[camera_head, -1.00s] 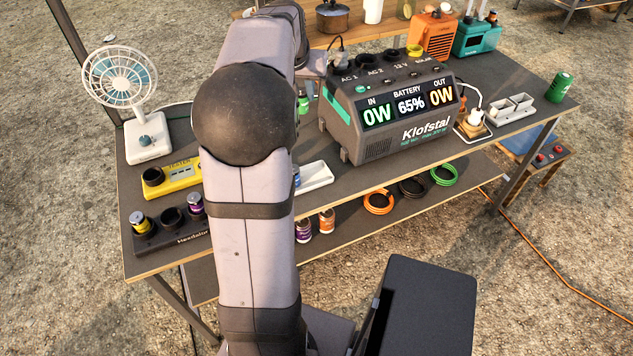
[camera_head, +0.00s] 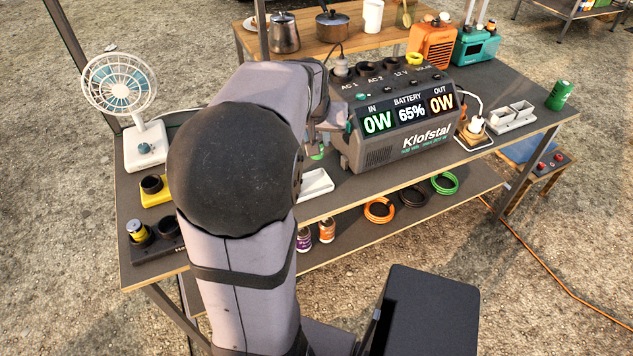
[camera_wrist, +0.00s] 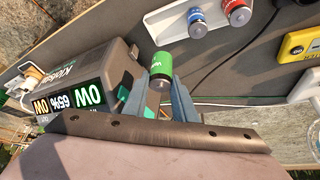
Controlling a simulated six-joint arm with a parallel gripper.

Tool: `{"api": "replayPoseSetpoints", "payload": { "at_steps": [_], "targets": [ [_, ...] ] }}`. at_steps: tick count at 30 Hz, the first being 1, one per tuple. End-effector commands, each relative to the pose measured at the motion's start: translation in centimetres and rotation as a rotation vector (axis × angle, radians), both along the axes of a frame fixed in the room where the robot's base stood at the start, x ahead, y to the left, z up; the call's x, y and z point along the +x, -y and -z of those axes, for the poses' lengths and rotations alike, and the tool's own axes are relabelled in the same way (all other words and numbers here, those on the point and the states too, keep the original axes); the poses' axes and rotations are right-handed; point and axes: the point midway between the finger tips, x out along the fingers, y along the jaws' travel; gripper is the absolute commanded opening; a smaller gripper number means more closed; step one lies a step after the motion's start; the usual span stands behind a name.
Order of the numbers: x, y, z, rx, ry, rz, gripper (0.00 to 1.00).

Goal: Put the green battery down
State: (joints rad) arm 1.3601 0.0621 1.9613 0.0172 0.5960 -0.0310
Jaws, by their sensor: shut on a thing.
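The green battery (camera_wrist: 161,66) is between the two fingers of my gripper (camera_wrist: 160,90) in the wrist view, its metal end showing. My gripper is shut on it. In the head view only a small green part of the battery (camera_head: 317,152) shows below my gripper (camera_head: 322,135), just left of the power station. I cannot tell whether the battery touches the table. My arm hides much of the area around it.
The Klofstal power station (camera_head: 395,115) stands close beside my gripper. A white tray (camera_head: 315,184) is in front; the wrist view shows a blue battery (camera_wrist: 197,22) and a red battery (camera_wrist: 236,12) there. A yellow tester (camera_wrist: 300,44) and a green can (camera_head: 559,95) are farther off.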

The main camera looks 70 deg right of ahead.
Motion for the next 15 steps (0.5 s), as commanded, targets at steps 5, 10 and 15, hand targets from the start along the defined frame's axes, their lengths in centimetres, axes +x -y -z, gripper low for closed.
{"api": "replayPoseSetpoints", "payload": {
  "at_steps": [5,10,15],
  "targets": [
    [0.0,0.0,1.8,0.003,-0.001,0.0,0.0],
    [0.0,-0.1,4.5,0.004,-0.001,0.0,0.0],
    [0.0,0.0,6.0,0.002,0.0,0.0,0.0]
  ]
}}
